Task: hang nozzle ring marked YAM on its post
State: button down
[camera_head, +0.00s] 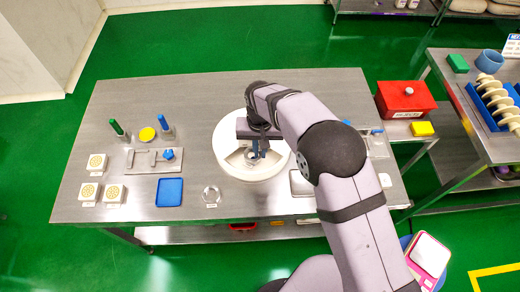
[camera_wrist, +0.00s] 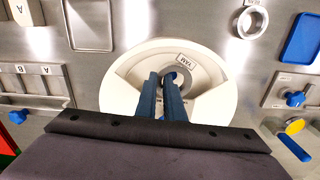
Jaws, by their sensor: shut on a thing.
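The grey nozzle ring (camera_wrist: 184,74) sits in the cut-out of a round white housing, with the tag YAM beside it, upside down in the wrist view. My gripper (camera_wrist: 172,112) points down into the cut-out, its two blue fingers close together and shut on the ring's near edge. In the head view my gripper (camera_head: 257,153) is over the white housing (camera_head: 226,142), and my fingers partly cover the ring (camera_head: 250,155). I cannot tell whether the ring is lifted. I cannot make out with certainty which post is for the ring.
A metal ring-shaped piece (camera_head: 211,193) stands left of the housing, its label too small to read. Beyond it are a blue tray (camera_head: 170,192), a rack with a blue knob (camera_head: 140,160) and several white blocks. A red box (camera_head: 405,99) stands at the right.

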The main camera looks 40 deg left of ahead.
aim_at(260, 165)
jog(key=shift+f+b, duration=0.7)
jog(key=shift+f, duration=0.35)
dwell(0.8)
jog(key=shift+s+d+f, duration=0.1)
jog(key=shift+d+f, duration=0.05)
jog(key=shift+f, duration=0.15)
jog(key=shift+s+d+f+b, duration=0.1)
jog(key=shift+d+f+b, duration=0.15)
jog(key=shift+b, duration=0.1)
jog(key=shift+d+f+b, duration=0.2)
jog(key=shift+f+b, duration=0.25)
jog(key=shift+f, duration=0.05)
jog(key=shift+d+f+b, duration=0.15)
jog(key=shift+f+b, duration=0.25)
jog(key=shift+f, duration=0.05)
dwell(0.6)
jog(key=shift+w+a+f, duration=0.25)
jog(key=shift+a+f, duration=0.15)
jog(key=shift+a, duration=0.1)
jog(key=shift+s+d+r, duration=0.1)
jog(key=shift+d+r, duration=0.05)
jog(key=shift+r, duration=0.05)
jog(key=c, duration=1.8)
grip_release()
jog(key=shift+o, duration=0.7)
jog(key=shift+s, duration=0.1)
